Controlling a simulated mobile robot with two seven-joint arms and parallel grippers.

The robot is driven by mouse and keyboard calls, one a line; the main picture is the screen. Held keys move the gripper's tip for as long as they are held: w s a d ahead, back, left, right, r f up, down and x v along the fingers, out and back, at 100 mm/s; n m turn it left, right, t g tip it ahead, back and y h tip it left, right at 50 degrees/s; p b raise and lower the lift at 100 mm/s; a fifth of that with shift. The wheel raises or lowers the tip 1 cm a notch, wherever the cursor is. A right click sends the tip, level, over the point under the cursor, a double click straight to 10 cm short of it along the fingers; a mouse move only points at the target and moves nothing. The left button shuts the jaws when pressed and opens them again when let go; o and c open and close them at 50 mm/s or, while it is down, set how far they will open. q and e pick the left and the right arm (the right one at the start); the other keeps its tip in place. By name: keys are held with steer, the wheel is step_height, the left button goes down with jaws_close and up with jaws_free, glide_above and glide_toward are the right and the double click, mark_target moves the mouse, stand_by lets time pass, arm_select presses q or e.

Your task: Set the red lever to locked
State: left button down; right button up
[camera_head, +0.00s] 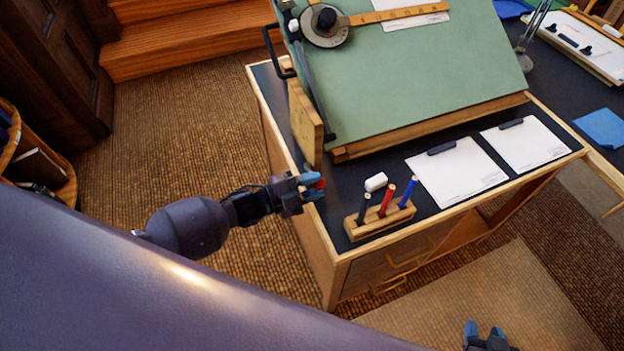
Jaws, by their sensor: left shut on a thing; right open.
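The red lever (319,184) shows only as a small red end at the left edge of the drafting table, near the foot of the tilted green drafting board (420,80). My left gripper (312,185) reaches in from the left and is shut on the red lever. The blue fingers hide most of the lever, so its setting and any markings cannot be read. My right gripper (484,329) is open and empty at the bottom of the view, over the floor and away from the table.
Clipboards (457,172) lie further right. A wooden side panel (306,122) rises behind the lever. The floor to the left is clear.

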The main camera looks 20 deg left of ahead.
arm_select(q)
steer(key=shift+s+f, duration=0.1)
steer(key=shift+f, duration=0.15)
stand_by(0.3)
steer(key=c, duration=0.8)
jaws_free()
steer(key=v, duration=1)
steer(key=shift+s+a, duration=0.25)
steer(key=shift+a, duration=0.05)
